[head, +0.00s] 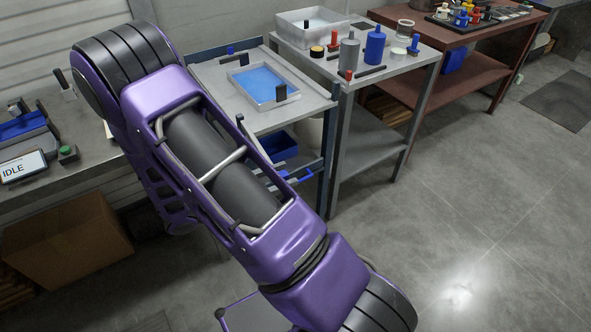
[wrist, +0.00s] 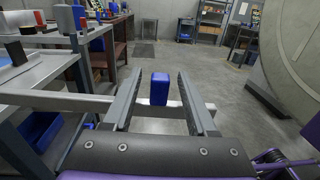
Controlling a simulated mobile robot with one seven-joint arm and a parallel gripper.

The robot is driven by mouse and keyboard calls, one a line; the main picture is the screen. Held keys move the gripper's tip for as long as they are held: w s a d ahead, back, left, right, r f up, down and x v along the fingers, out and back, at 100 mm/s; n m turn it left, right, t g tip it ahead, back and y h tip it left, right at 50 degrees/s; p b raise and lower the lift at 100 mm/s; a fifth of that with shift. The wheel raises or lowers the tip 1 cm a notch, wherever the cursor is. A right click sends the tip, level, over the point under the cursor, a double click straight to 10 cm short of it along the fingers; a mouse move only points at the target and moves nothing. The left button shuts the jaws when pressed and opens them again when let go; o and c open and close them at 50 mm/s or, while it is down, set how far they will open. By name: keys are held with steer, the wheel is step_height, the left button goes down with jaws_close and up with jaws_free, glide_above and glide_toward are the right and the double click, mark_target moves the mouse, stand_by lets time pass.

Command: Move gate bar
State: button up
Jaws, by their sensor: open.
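A pale grey bar, likely the gate bar (wrist: 60,98), runs across the wrist view from the left edge to just past my right finger. A blue block (wrist: 159,88) stands upright at the bar, seen between the two fingers. My gripper (wrist: 160,76) is open, one finger on each side of the block, with gaps on both sides. I cannot tell whether the fingers reach fully around the block or stop short of it. In the head view my arm hides most of this area, and my gripper does not show.
A grey cart (head: 205,75) with a blue-filled tray (head: 262,84) stands beside a metal table (head: 425,55) with bottles. A red-brown table (head: 480,62) is beyond it. A large round grey structure (wrist: 290,60) is at the right in the wrist view. The floor ahead is open.

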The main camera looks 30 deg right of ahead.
steer(key=shift+s+d, duration=0.1)
steer(key=shift+d, duration=1.9)
jaws_close()
